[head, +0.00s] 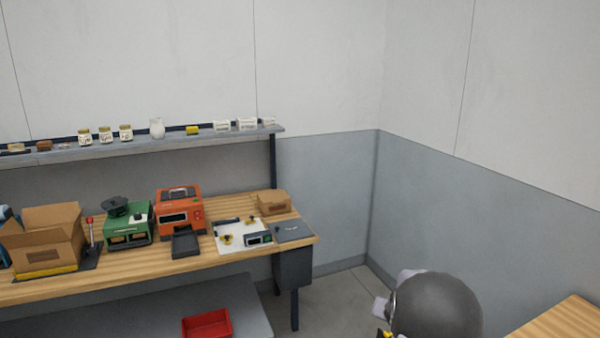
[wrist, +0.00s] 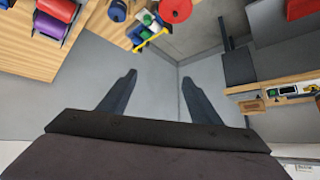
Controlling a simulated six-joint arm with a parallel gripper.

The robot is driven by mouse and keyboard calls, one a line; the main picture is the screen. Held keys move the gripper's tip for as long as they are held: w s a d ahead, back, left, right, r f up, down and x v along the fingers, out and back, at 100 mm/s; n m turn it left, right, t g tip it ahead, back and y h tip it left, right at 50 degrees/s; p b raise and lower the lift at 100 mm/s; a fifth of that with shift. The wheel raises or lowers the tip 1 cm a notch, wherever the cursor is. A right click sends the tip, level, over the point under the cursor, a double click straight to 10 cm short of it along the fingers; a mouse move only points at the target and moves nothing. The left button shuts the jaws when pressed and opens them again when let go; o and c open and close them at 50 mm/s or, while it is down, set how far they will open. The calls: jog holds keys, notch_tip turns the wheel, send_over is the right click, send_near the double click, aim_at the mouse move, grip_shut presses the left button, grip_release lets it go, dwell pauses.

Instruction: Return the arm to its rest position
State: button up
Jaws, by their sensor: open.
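My gripper (wrist: 160,93) shows in the wrist view with its two dark fingers wide apart and nothing between them. Grey floor and wall lie beyond the fingers. In the head view only a dark rounded part of my arm shows at the lower right, in front of the floor and the grey wall; the fingertips cannot be made out there. The arm is apart from the workbench (head: 150,275), which stands to its left.
On the bench stand an open cardboard box (head: 45,240), a green machine (head: 128,228), an orange machine (head: 180,212) and a small carton (head: 273,203). A shelf (head: 70,152) with jars runs above. A red bin (head: 207,324) sits below. Another wooden surface (head: 562,322) is at lower right.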

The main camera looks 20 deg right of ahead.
jog(key=s+a+n+g+y, duration=0.15)
jog(key=a+n+y, duration=0.4)
jog(key=a, duration=1.85)
jog(key=s+a+f+n+g, duration=0.1)
jog(key=s+a+n+g, duration=0.1)
jog(key=s+a, duration=0.3)
jog(key=s+a+n+g, duration=0.2)
jog(key=s+a, duration=0.4)
jog(key=s, duration=0.7)
jog(key=shift+s+a+f+g+y, duration=0.3)
jog(key=shift+s+f+g+y, duration=0.05)
jog(key=shift+g, duration=0.1)
jog(key=shift+f+n, duration=0.1)
jog(key=shift+n, duration=0.15)
